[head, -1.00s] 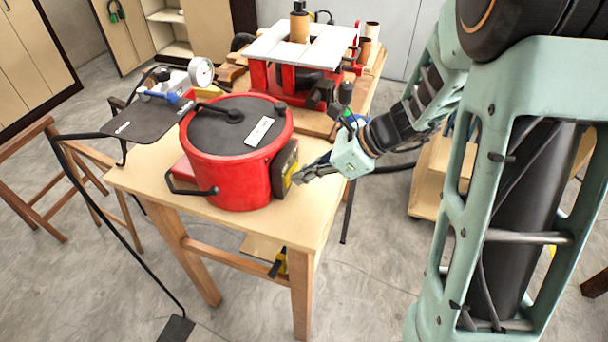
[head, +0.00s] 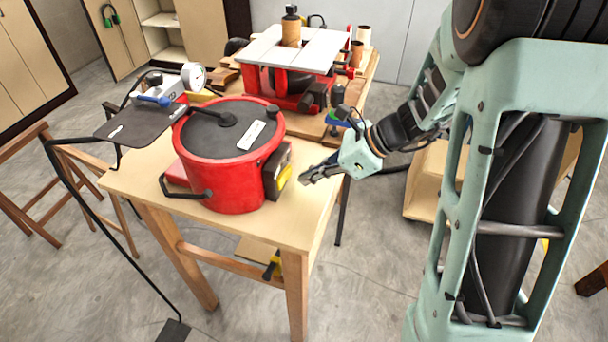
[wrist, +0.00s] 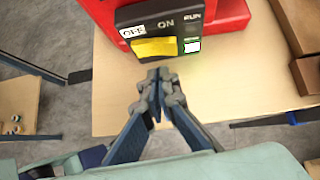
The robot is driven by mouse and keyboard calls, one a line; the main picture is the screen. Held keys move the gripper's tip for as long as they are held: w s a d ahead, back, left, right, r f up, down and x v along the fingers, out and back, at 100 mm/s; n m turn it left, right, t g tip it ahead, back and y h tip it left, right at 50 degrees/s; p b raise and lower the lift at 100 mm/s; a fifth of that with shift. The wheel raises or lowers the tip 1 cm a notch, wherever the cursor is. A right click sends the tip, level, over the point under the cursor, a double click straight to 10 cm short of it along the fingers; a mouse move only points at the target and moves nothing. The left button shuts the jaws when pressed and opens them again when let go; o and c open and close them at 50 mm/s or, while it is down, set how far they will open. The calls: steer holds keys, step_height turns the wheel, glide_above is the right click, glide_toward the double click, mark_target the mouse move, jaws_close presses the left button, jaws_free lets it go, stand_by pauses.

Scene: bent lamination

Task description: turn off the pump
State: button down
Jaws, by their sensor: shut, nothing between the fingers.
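The pump is a red pot-shaped body (head: 225,185) with a dark lid, standing on a wooden table. On its right side is a dark switch box (head: 275,176) with a yellow paddle (head: 284,177). In the wrist view the switch box (wrist: 150,14) carries OFF, ON and RUN labels. Its yellow paddle (wrist: 155,47) lies below the OFF and ON labels, and a green and white patch (wrist: 192,46) sits beside it under RUN. My gripper (head: 304,180) is shut and empty, just right of the switch box and apart from it. In the wrist view my gripper's fingertips (wrist: 158,78) are just below the paddle.
A red machine with a pale flat top (head: 290,48) stands behind the pump. A gauge (head: 195,76) with a blue-handled valve is at the pump's left. The bare tabletop (head: 308,212) near my gripper is clear. A cart (head: 428,185) stands to the right.

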steer(key=s+v, duration=0.1)
steer(key=v, duration=1)
steer(key=shift+d+f, duration=0.2)
steer(key=shift+f, duration=0.1)
